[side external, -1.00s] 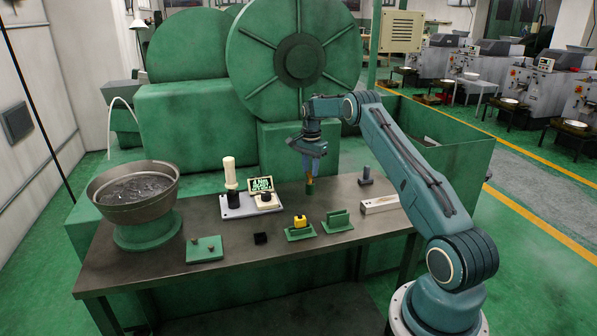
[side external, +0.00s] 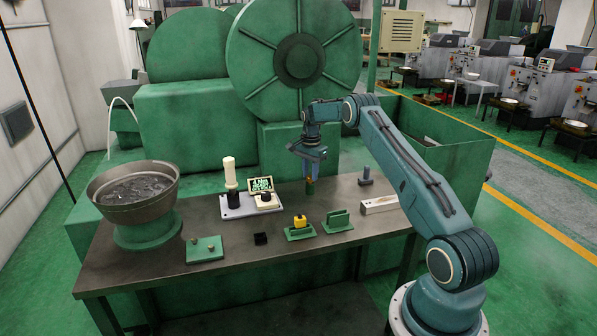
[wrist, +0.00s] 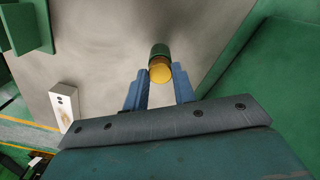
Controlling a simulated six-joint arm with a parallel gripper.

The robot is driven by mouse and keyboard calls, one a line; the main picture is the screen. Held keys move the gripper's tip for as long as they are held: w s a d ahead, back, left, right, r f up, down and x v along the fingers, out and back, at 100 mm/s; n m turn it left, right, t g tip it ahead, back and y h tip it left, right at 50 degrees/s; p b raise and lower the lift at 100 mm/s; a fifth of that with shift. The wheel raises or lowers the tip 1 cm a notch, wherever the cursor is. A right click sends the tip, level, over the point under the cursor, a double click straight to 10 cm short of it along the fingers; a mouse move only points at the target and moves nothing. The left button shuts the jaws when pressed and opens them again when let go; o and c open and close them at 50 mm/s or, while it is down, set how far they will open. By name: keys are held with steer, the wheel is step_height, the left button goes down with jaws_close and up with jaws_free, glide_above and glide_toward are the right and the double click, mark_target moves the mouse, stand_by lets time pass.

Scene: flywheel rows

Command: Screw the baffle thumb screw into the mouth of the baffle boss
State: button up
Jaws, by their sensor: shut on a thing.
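The baffle thumb screw (wrist: 160,73) has a round yellow-brass head between the fingertips of my gripper (wrist: 161,80) in the wrist view. My gripper also shows in the side view (side external: 310,172), pointing down and shut on the screw. The green baffle boss (wrist: 158,50) is directly beyond the screw head in the wrist view. In the side view the boss (side external: 310,189) stands upright on the table's back half, with the screw lined up above it. The boss mouth and the screw's thread are hidden, so I cannot tell how deep the screw sits.
A grey post (side external: 366,174) and a pale block with holes (side external: 380,204) stand right of the boss. Green holders (side external: 336,221), one with a yellow part (side external: 300,220), stand in front. A white fixture (side external: 240,209) and a bowl (side external: 133,185) are left. The green machine is behind.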

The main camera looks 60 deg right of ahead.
mark_target(310, 177)
steer(key=shift+f, duration=0.1)
steer(key=o, duration=1.1)
step_height(310, 177, up, 14)
steer(key=shift+f, duration=0.1)
stand_by(0.5)
